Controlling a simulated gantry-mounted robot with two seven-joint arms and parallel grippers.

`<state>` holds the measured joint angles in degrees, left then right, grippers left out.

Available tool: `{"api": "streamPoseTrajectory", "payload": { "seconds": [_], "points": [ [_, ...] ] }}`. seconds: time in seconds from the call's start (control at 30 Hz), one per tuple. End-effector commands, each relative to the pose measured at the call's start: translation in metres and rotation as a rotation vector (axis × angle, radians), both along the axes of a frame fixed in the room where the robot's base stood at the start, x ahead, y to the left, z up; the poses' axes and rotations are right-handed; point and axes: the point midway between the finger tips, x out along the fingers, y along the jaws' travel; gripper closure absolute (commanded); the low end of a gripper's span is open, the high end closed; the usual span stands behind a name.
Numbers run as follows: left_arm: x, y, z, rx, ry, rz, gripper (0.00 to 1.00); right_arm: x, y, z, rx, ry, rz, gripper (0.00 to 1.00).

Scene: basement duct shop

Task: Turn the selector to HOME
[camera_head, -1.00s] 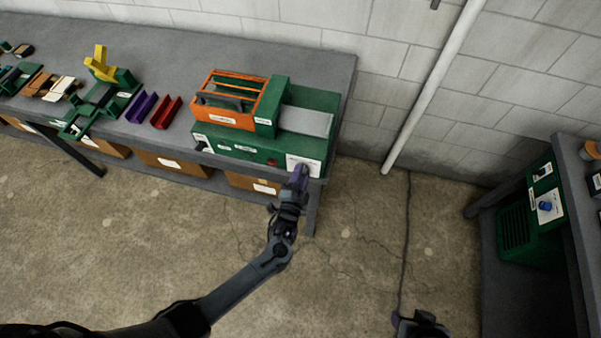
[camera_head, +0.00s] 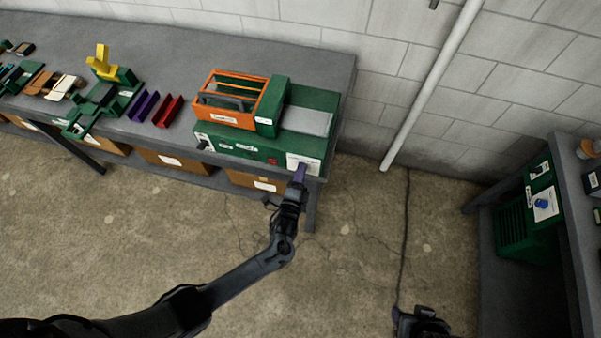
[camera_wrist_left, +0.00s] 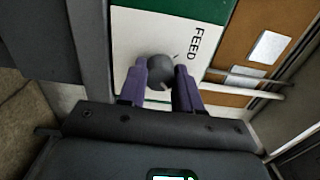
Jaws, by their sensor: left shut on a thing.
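The selector is a dark round knob (camera_wrist_left: 158,70) on a white plate in the left wrist view. The word FEED and a short tick mark are on the plate beside it; I cannot read HOME. In the head view the white plate (camera_head: 303,163) is on the front right of the green machine (camera_head: 240,147). My left gripper (camera_head: 300,174) is at that plate, its purple fingers (camera_wrist_left: 160,85) closed on either side of the knob. The fingers hide the knob in the head view. My right gripper (camera_head: 420,322) is partly in view at the bottom edge, its jaws unclear.
An orange rack (camera_head: 231,98) sits on the green machine on the grey bench (camera_head: 290,58). Purple and red bins are to the left. A second green unit (camera_head: 527,222) with a blue knob (camera_head: 542,204) stands at the right. The floor between is open.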

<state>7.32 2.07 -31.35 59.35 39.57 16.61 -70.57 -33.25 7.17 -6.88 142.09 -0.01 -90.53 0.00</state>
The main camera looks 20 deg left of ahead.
Motion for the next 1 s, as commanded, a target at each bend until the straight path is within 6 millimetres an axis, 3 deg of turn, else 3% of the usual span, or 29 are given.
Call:
{"api": "streamPoseTrajectory", "payload": {
  "seconds": [0.27, 0.3, 0.47, 0.77, 1.0],
  "points": [
    [0.0, 0.0, 0.0, 0.002, 0.0, 0.0, 0.97, 0.0, 0.002, 0.0, 0.007, 0.0, -0.004, 0.47],
    [0.0, 0.0, 0.0, 0.002, 0.0, 0.0, 0.65, 0.0, 0.002, 0.0, 0.007, 0.0, -0.005, 0.47],
    [0.0, 0.0, 0.0, 0.001, 0.0, 0.0, 0.41, 0.0, 0.002, 0.0, 0.009, 0.0, -0.006, 0.47],
    [-0.001, 0.0, 0.0, 0.0, 0.0, 0.0, 0.41, 0.0, 0.002, 0.0, 0.008, 0.0, -0.006, 0.47],
    [-0.022, -0.002, -0.001, -0.001, 0.002, 0.0, 0.41, 0.0, 0.001, 0.002, 0.003, -0.001, -0.002, 0.47]
  ]
}}
